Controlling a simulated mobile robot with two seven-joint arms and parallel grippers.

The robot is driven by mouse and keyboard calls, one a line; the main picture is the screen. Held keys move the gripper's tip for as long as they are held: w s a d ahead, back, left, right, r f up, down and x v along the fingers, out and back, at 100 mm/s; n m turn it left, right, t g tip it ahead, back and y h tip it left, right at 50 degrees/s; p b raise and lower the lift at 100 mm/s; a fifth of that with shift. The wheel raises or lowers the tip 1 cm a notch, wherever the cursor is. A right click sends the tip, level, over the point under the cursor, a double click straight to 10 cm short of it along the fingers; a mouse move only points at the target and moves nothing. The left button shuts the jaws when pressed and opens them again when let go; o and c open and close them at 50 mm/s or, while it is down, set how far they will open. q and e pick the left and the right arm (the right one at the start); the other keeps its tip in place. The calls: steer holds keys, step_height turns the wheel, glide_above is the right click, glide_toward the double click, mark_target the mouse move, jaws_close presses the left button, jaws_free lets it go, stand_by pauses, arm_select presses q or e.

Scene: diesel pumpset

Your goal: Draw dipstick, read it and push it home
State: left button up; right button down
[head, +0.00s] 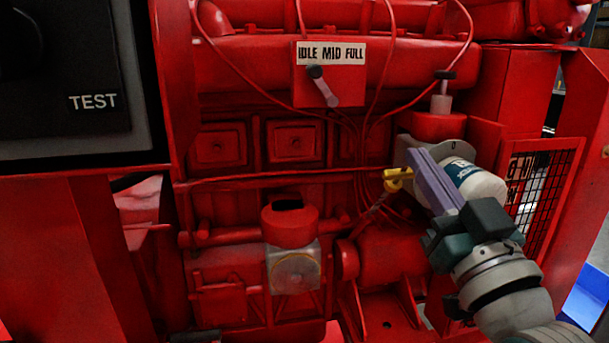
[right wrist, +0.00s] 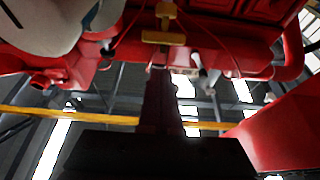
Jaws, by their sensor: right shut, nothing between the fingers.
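The dipstick's yellow handle (head: 396,180) shows at the right side of the red engine, with a thin stem running down and left from it. In the right wrist view the yellow T-shaped handle (right wrist: 163,38) is at the top middle, just beyond the fingertips. My right gripper (head: 413,158) is shut with nothing between its fingers. Its purple fingers are just right of the handle in the head view; I cannot tell whether they touch it. In the right wrist view its dark fingers (right wrist: 158,75) point up toward the handle. My left gripper is out of view.
A throttle lever (head: 322,86) sits under the IDLE MID FULL label (head: 332,53). Red pipes and thin cables cross the engine. A dark TEST panel (head: 75,90) stands at the left. A mesh guard (head: 545,190) is right of my right gripper.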

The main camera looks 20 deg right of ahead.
mark_target(378, 205)
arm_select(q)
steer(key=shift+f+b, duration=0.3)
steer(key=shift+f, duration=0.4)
arm_select(e)
steer(key=shift+w+d+f, duration=0.1)
steer(key=shift+w+f, duration=0.55)
steer(key=shift+f, duration=0.3)
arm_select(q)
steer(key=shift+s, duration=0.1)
arm_select(e)
steer(key=w+f+b, duration=0.2)
steer(key=f+b, duration=0.1)
steer(key=w+d+f+b, duration=0.1)
steer(key=w+f+b, duration=0.1)
steer(key=f+b, duration=0.1)
steer(key=w+f+b, duration=0.2)
steer(key=f+b, duration=0.1)
steer(key=b, duration=0.2)
steer(key=shift+w+d+f, duration=0.15)
steer(key=shift+d, duration=0.15)
steer(key=shift+w+f+b, duration=0.1)
steer(key=shift+w+b, duration=0.05)
steer(key=shift+b, duration=0.2)
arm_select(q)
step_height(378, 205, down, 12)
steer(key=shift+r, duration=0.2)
